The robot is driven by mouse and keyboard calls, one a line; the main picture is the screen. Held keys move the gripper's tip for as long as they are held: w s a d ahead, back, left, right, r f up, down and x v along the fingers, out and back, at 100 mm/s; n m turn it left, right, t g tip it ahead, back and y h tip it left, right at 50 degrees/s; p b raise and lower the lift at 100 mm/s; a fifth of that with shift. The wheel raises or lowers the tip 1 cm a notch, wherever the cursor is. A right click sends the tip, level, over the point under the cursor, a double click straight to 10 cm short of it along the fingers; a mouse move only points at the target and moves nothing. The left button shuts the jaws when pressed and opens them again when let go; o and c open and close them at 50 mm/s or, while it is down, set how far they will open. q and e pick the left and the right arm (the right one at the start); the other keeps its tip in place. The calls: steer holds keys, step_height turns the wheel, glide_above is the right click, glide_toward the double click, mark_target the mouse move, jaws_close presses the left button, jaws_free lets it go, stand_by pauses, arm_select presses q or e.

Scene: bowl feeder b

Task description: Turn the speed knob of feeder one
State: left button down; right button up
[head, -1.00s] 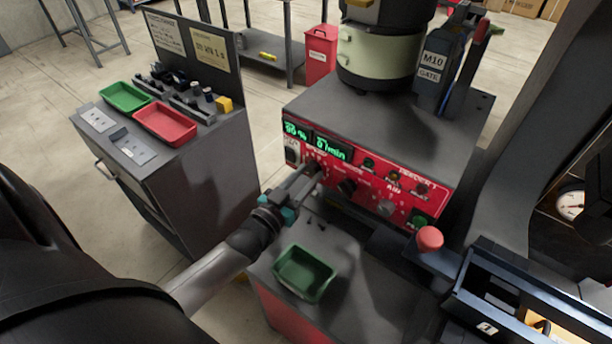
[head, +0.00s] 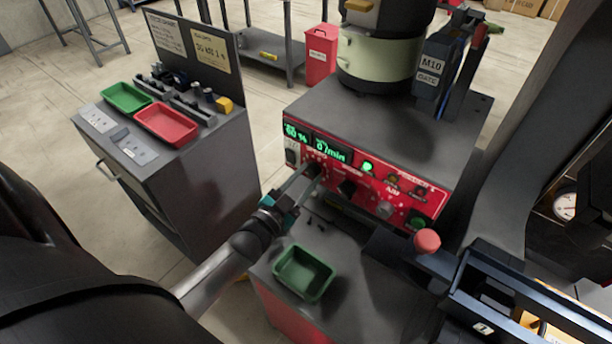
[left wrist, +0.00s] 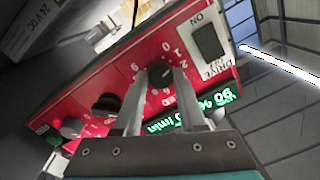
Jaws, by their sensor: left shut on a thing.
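Feeder one is a dark grey cabinet (head: 385,125) with a red control panel (head: 348,160) in the head view. The dark speed knob (left wrist: 160,73) sits in a printed number scale on this panel in the left wrist view. My left gripper (head: 310,176) reaches the panel's left part from the front. In the left wrist view its two fingers (left wrist: 158,85) are shut on the speed knob, one on each side. The fingers hide most of the knob in the head view. A green percent display (head: 296,132) seems to read 60. My right gripper is not in view.
A second black knob (head: 347,187) is right of the held one. A red mushroom button (head: 427,240) sticks out at the lower right. A green tray (head: 304,272) lies below the panel. A side cabinet (head: 190,175) with green and red trays stands left.

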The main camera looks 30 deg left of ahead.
arm_select(q)
steer(key=m, duration=0.6)
steer(key=shift+m, duration=0.4)
steer(key=m+b, duration=0.1)
steer(key=m, duration=0.5)
steer(key=shift+a+h, duration=0.1)
steer(key=shift+h, duration=0.2)
steer(key=shift+c, duration=2.4)
jaws_free()
steer(key=shift+s, duration=0.1)
steer(key=s+a+b, duration=0.1)
steer(key=s, duration=1.4)
steer(key=shift+f, duration=0.3)
steer(key=shift+a, duration=0.1)
